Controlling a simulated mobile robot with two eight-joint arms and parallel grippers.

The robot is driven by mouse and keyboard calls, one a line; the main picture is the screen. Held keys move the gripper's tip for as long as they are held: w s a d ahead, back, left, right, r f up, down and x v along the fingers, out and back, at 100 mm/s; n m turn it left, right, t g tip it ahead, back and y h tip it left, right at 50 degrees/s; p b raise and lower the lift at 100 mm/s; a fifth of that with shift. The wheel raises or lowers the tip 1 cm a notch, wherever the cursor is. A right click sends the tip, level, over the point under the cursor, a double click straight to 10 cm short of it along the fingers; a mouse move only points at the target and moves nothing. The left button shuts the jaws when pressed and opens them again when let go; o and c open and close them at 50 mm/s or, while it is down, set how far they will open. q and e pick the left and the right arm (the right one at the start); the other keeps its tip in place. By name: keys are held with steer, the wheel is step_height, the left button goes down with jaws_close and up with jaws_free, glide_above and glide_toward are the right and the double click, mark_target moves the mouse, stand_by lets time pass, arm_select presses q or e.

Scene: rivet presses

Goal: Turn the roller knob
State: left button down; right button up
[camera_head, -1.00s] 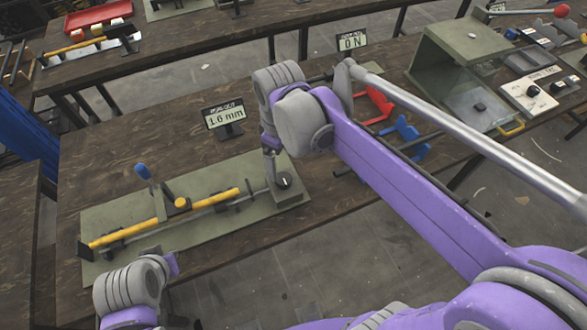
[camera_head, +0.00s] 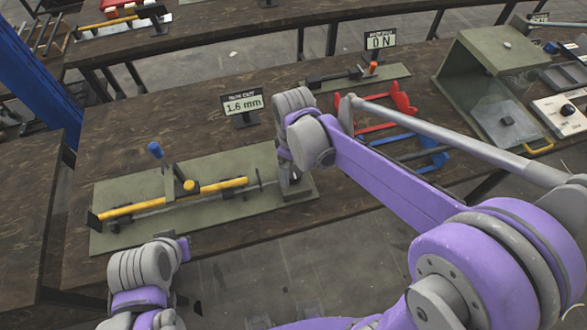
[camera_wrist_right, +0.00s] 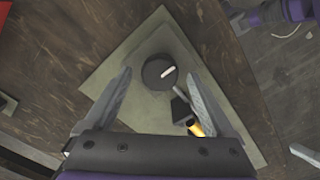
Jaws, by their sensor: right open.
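The roller knob (camera_wrist_right: 160,71) is a dark round dial with a white mark, on the end of a green base plate (camera_wrist_right: 125,55) in the right wrist view. My right gripper (camera_wrist_right: 159,78) is open, with its fingers apart on either side of the knob; whether they touch it cannot be told. In the head view, my right gripper (camera_head: 291,185) is over the right end of the green plate (camera_head: 150,232) and hides the knob. A yellow bar (camera_head: 172,198) runs along this plate.
A "1.6 mm" display (camera_head: 242,104) stands behind the plate. Red brackets (camera_head: 400,99), blue brackets (camera_head: 432,151) and a green box-like machine (camera_head: 490,85) are on the right. The table left of the display is clear.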

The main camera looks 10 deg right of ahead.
steer(key=shift+f, duration=0.45)
steer(key=shift+c, duration=0.3)
steer(key=c, duration=1.3)
steer(key=m+b, duration=0.1)
steer(key=m, duration=0.3)
steer(key=shift+m, duration=0.3)
steer(key=shift+m+b, duration=0.3)
steer(key=shift+m, duration=2)
